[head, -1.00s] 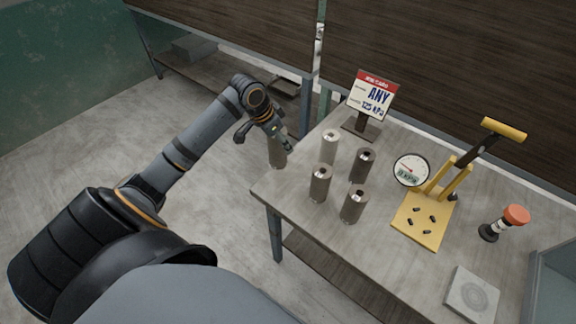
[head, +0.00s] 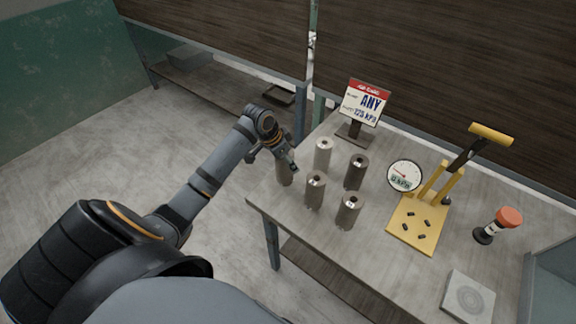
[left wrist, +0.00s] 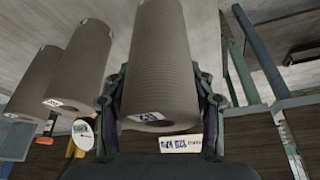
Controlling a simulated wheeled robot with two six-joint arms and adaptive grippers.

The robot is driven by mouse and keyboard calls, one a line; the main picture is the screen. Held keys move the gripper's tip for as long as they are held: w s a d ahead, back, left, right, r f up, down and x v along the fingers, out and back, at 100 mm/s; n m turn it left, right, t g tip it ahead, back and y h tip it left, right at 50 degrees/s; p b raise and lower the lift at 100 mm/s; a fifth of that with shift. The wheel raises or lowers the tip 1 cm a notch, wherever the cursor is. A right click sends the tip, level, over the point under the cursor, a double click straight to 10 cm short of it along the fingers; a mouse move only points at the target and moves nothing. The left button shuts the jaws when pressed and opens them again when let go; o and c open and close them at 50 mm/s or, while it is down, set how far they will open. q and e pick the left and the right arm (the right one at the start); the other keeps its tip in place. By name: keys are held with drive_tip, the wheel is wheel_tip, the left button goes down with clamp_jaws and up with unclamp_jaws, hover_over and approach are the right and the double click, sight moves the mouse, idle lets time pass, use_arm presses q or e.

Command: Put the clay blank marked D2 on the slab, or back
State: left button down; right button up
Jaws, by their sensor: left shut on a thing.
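A pale square slab (head: 467,297) with ring marks lies bare at the table's front right. My right gripper is not in view.
A sign (head: 363,103), a gauge (head: 405,175), a yellow lever press (head: 418,222) and a red-topped tool (head: 505,222) stand on the table.

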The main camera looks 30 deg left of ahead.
use_arm(q)
wheel_tip(320, 180, down, 2)
drive_tip(key=shift+f, duration=0.4)
drive_tip(key=shift+f, duration=0.1)
drive_tip(key=shift+c, duration=2.4)
unclamp_jaws()
drive_tip(key=b+v, duration=0.1)
drive_tip(key=v, duration=1.1)
